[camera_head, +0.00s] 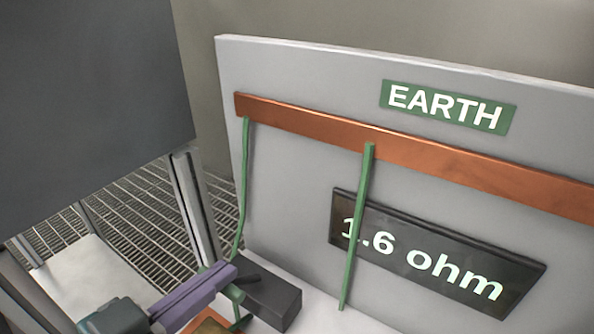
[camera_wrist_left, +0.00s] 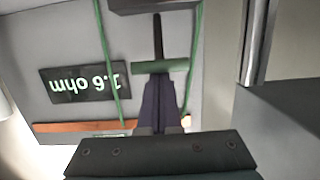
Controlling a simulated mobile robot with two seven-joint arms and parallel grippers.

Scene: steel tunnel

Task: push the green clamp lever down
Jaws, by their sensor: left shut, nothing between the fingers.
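The green clamp lever shows in the left wrist view as a green crossbar (camera_wrist_left: 178,66) with a dark stem, running towards a dark block. In the head view a small green part of the lever (camera_head: 235,294) shows beside the purple fingertips, mostly hidden by them. My left gripper (camera_head: 228,272) comes in from the lower left with its purple fingers shut and empty. In the left wrist view its fingertips (camera_wrist_left: 158,80) meet the crossbar in the picture; I cannot tell whether they touch it. My right gripper is not in view.
The dark block (camera_head: 272,301) sits on a pale surface before a grey panel (camera_head: 300,190). The panel carries a copper bar (camera_head: 430,158), an EARTH sign (camera_head: 447,107) and a 1.6 ohm display (camera_head: 435,258). Green cables (camera_head: 357,225) hang from the bar. A dark panel (camera_head: 90,100) fills the upper left.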

